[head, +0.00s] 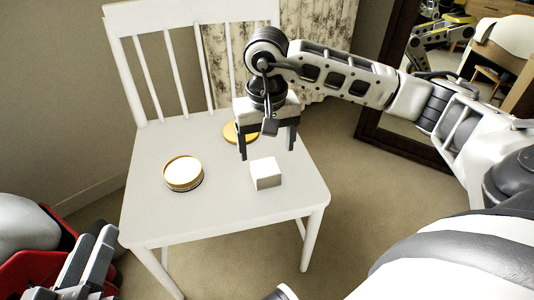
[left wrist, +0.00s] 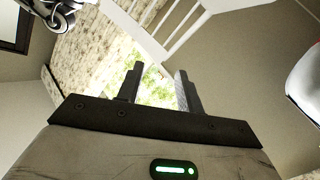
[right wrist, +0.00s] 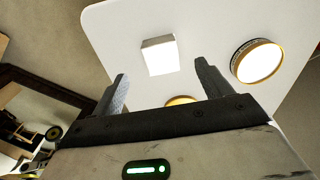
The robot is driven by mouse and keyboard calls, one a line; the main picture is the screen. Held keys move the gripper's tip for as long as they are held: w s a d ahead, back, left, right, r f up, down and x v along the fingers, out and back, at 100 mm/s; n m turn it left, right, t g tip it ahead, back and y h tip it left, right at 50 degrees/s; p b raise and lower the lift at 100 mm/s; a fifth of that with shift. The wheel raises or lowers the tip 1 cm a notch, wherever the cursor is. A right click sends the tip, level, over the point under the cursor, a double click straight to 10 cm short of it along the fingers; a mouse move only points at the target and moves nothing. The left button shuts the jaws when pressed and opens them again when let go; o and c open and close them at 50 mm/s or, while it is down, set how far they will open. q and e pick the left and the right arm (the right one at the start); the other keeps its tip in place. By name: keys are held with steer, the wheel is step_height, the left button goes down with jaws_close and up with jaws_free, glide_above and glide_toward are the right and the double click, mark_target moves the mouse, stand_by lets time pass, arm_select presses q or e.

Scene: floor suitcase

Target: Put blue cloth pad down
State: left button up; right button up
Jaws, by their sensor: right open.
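No blue cloth pad can be made out in any view. My right gripper (head: 267,153) is open and empty above the white chair's seat (head: 215,212). Its fingers point down, over the area just behind a small white block (head: 266,174). The right wrist view shows the two fingers (right wrist: 162,80) apart, with the block (right wrist: 160,55) lying beyond them. My left gripper (head: 92,250) is at the lower left, off the chair. In the left wrist view its fingers (left wrist: 158,78) are apart with nothing between them.
A round tin with a white top (head: 183,172) stands on the seat's left part. A yellow-orange round thing (head: 236,132) lies farther back, partly hidden by my right gripper. A red object (head: 50,262) is at the lower left. A dark-framed mirror (head: 400,120) stands at the right.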

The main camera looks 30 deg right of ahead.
steer(key=s+a+r+m+g+y, duration=0.2)
steer(key=s+a+y, duration=0.3)
steer(key=a, duration=0.4)
steer(key=s+a+r+m+g+y, duration=0.15)
steer(key=s+a+y, duration=0.3)
steer(key=a, duration=0.55)
steer(key=s+a+r+m+g+y, duration=0.2)
steer(key=s+a+r+m+y, duration=0.2)
steer(key=a+r+y, duration=0.1)
step_height(320, 180, up, 11)
steer(key=w+a+m+t+y, duration=0.15)
steer(key=m+t+y, duration=0.75)
steer(key=m, duration=0.9)
steer(key=w+d+f+m+t+h, duration=0.1)
steer(key=w+d+m+t+h, duration=0.25)
steer(key=m+t, duration=0.65)
steer(key=w+d+f+m+t+h, duration=0.25)
steer(key=m+t+h, duration=0.25)
steer(key=m, duration=1.1)
step_height(320, 180, down, 11)
steer(key=s+m+g+h, duration=0.2)
steer(key=m+g+h, duration=0.2)
steer(key=m, duration=1.2)
steer(key=shift+s+d+h+p, duration=0.3)
steer(key=shift+h+p, duration=0.15)
steer(key=shift+h, duration=0.45)
